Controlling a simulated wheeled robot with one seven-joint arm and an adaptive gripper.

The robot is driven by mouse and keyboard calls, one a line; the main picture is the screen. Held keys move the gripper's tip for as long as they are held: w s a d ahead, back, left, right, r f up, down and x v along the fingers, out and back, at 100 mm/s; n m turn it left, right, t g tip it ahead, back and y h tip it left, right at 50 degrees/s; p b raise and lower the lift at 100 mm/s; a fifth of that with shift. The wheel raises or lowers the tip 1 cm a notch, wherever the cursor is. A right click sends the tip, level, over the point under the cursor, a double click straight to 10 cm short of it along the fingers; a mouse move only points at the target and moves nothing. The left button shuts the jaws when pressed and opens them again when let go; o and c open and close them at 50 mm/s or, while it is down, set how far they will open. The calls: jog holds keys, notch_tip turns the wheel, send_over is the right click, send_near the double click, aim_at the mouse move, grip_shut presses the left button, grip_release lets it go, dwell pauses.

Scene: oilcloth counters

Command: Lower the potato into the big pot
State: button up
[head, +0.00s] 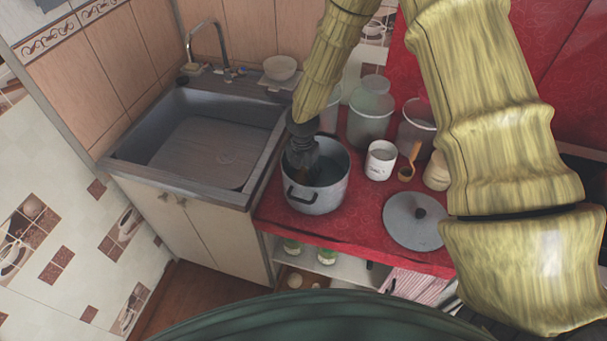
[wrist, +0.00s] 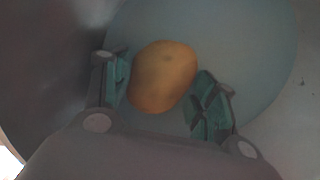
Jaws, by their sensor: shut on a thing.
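The big pot (head: 318,199) is a grey metal pot with dark handles, standing on the red oilcloth counter beside the sink. My gripper (head: 308,172) points down into the pot's opening in the head view. In the wrist view my gripper (wrist: 166,92) has its two green-padded fingers on either side of the potato (wrist: 163,77), which is yellow-brown and rounded. The fingers are shut on it. Behind the potato is a round pale blue-green surface, with grey pot wall around it. The potato is hidden in the head view. I cannot tell whether it touches the pot's bottom.
The lid (head: 413,221) lies on the red counter (head: 352,238) to the right of the pot. A white mug (head: 380,160) and clear containers (head: 370,115) stand behind and right of the pot. The sink (head: 205,150) is to the left.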

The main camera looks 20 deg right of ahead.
aim_at(303, 172)
jog(key=shift+f+b, duration=0.35)
jog(key=shift+f, duration=0.5)
dwell(0.7)
jog(key=o, duration=1.2)
jog(key=shift+w+r, duration=0.1)
jog(key=shift+r, duration=0.35)
notch_tip(303, 172, up, 11)
jog(key=shift+r, duration=0.1)
jog(key=shift+r, duration=0.1)
